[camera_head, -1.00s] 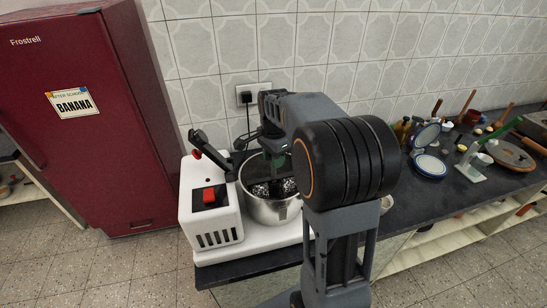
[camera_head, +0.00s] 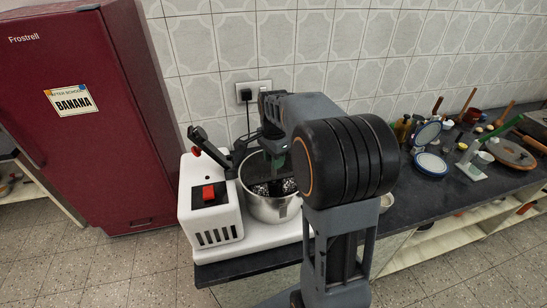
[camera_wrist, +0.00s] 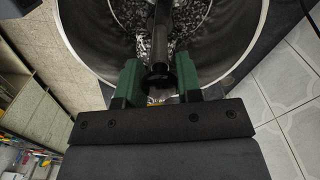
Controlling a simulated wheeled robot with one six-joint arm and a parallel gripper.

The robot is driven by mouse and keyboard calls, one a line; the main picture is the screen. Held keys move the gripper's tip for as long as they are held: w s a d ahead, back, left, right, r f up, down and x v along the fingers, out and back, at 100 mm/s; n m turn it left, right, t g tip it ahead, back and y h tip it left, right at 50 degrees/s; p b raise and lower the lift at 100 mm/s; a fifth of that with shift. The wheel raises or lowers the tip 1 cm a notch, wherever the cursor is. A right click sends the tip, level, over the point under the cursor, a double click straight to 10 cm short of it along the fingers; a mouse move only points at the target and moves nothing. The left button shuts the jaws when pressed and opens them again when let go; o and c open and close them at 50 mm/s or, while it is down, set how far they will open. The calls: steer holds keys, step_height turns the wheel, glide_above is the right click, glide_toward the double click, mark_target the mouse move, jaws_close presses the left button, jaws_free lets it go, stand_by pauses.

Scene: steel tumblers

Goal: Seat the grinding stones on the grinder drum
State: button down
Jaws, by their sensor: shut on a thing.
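The grinder drum (camera_head: 272,207) is a shiny steel pot on the white grinder base (camera_head: 215,222). My gripper (camera_wrist: 157,76) reaches down into the drum mouth, and its green fingers also show in the head view (camera_head: 277,160). The fingers are shut on a dark round-ended piece with a shaft (camera_wrist: 160,42), which appears to belong to the grinding stones.
A black lever (camera_head: 208,148) with a red knob rises behind the red switch (camera_head: 208,192). The tiled wall is close behind. A dark red fridge (camera_head: 90,130) stands left. Plates, a scale and several utensils crowd the counter (camera_head: 425,205) at right.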

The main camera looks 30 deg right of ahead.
steer(key=shift+f+b, duration=1)
steer(key=shift+f, duration=0.55)
stand_by(0.5)
steer(key=c, duration=1.1)
jaws_free()
steer(key=o, duration=0.4)
steer(key=shift+s+f, duration=0.1)
steer(key=shift+f, duration=0.05)
step_height(320, 180, up, 14)
